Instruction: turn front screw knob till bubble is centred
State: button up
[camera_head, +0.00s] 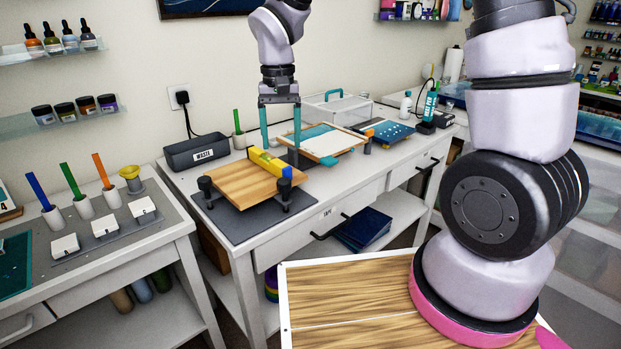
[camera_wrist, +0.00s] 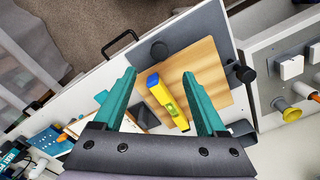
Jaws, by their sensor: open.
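A wooden board (camera_head: 238,182) rests on a dark grey base mat (camera_head: 238,222) on the white bench; it also shows in the wrist view (camera_wrist: 205,75). A yellow spirit level (camera_head: 262,160) lies on the board, with a greenish vial in the wrist view (camera_wrist: 172,108). Its bubble is too small to make out. Two black screw knobs stand at the board's near corners: a left knob (camera_head: 205,184) and a right knob (camera_head: 285,188). The wrist view shows two knobs, (camera_wrist: 159,50) and (camera_wrist: 244,73). My gripper (camera_head: 280,148) is open and empty above the board's far right side, its teal fingers apart.
A black waste box (camera_head: 195,152) stands behind the board. Another bench with cups and white blocks (camera_head: 104,226) is at left.

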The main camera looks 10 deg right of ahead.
aim_at(284, 181)
notch_tip(284, 181, down, 11)
jog(key=shift+r, duration=0.1)
dwell(0.3)
grip_shut()
